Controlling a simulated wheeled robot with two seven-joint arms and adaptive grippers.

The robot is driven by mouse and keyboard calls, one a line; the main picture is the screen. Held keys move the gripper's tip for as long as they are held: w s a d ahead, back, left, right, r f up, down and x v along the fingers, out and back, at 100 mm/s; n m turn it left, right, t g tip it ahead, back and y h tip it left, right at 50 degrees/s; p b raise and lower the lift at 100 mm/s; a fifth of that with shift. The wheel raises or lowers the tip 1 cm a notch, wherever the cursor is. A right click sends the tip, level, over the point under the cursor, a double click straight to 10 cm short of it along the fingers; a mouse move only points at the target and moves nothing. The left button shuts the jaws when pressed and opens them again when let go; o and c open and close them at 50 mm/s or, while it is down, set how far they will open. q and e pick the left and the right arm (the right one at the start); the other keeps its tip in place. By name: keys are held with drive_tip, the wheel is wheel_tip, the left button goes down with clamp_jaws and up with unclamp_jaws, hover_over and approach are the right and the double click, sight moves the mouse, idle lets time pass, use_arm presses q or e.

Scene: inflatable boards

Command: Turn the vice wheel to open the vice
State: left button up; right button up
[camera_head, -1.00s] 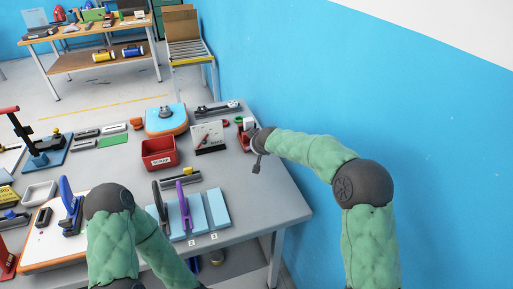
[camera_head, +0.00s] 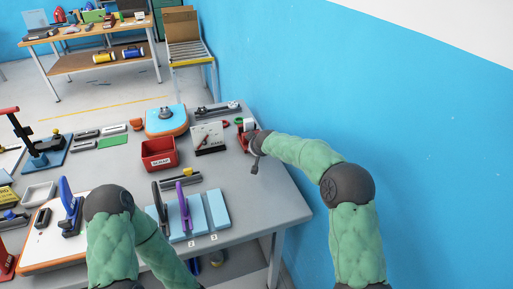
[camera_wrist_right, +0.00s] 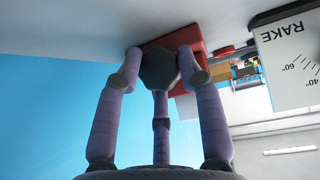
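The red vice (camera_wrist_right: 198,42) is at the top of the right wrist view; in the head view a bit of its red body (camera_head: 243,141) shows at the table's right edge. My right gripper (camera_wrist_right: 160,62) is at the vice, its purple-grey fingers pointing at it. A dark grey angular piece (camera_wrist_right: 160,68) sits between the two outer fingertips; I cannot tell whether it is the vice wheel or part of the gripper. The fingertips are close to it, but contact is unclear. The wheel and jaws are otherwise hidden. My left arm folds at the bottom left; its gripper is out of view.
A white RAKE card (camera_head: 209,138) stands left of the vice. A red scrap bin (camera_head: 159,153) and pale blue strips with clamps (camera_head: 217,208) lie nearer. The blue wall (camera_head: 430,130) is close to my right arm. The table's right front is clear.

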drive_tip(key=shift+a+f+n+t+h+b, duration=0.15)
drive_tip(key=shift+n+t+h+b, duration=0.25)
drive_tip(key=shift+b, duration=1.6)
drive_tip(key=shift+h+b, duration=0.3)
drive_tip(key=shift+b, duration=0.05)
drive_tip(key=shift+r+h, duration=0.35)
drive_tip(key=shift+h, duration=0.05)
drive_tip(key=o, duration=1.2)
drive_tip(key=shift+f, duration=0.1)
drive_tip(key=shift+s, duration=0.1)
drive_tip(key=v, duration=1.1)
drive_tip(key=shift+s+r, duration=0.25)
drive_tip(key=shift+s, duration=0.05)
